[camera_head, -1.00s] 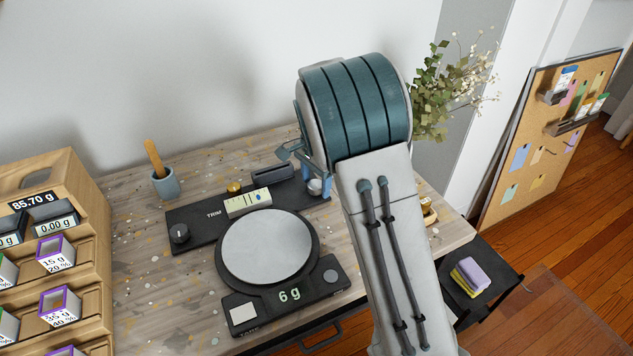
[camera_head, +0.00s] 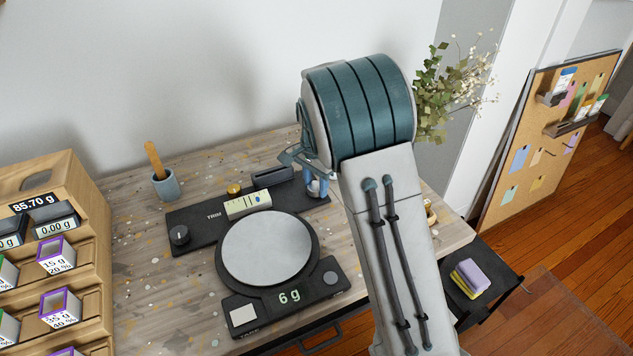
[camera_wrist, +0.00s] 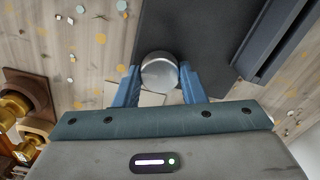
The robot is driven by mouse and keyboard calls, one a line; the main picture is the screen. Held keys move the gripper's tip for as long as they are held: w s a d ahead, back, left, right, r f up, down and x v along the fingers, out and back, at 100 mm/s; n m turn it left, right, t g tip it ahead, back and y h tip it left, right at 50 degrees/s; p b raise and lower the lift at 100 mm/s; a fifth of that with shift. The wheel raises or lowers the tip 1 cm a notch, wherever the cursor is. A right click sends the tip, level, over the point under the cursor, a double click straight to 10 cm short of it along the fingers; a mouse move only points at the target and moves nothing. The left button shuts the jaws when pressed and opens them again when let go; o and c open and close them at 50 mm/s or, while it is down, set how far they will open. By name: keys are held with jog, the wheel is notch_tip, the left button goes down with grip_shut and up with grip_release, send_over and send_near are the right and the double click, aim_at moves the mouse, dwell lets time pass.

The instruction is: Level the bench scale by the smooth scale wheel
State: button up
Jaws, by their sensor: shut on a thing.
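The bench scale (camera_head: 242,316) stands on the bench with a round grey pan (camera_head: 266,249) and reads 6 g. Behind it is a black bar marked TRIM, with a pale level vial (camera_head: 246,204); a small blue bubble shows right of the vial's middle. The smooth scale wheel, a plain silver knob (camera_wrist: 159,72), is at the bar's right end. My gripper (camera_wrist: 160,80) is shut on this wheel, with a blue finger on each side of it. In the head view my gripper (camera_head: 317,184) and arm partly hide the wheel. A black knob (camera_head: 180,236) sits at the bar's left end.
A brass knob (camera_head: 234,188) stands behind the vial. A blue cup with a wooden-handled tool (camera_head: 165,184) is at the back left. A wooden rack (camera_head: 84,183) with labelled boxes stands at the left. The bench left of the scale is clear.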

aim_at(316, 185)
jog(key=n, duration=0.5)
jog(key=shift+p, duration=0.35)
jog(key=n, duration=0.4)
jog(key=shift+r+n, duration=0.1)
jog(key=shift+n, duration=0.3)
jog(key=n+p, duration=0.1)
jog(key=n, duration=0.3)
jog(key=shift+w+n, duration=0.1)
jog(key=shift+n, duration=0.2)
jog(key=shift+n+p, duration=0.45)
jog(key=shift+n, duration=1.55)
jog(key=o, duration=1)
notch_tip(316, 185, up, 14)
jog(key=p, duration=0.1)
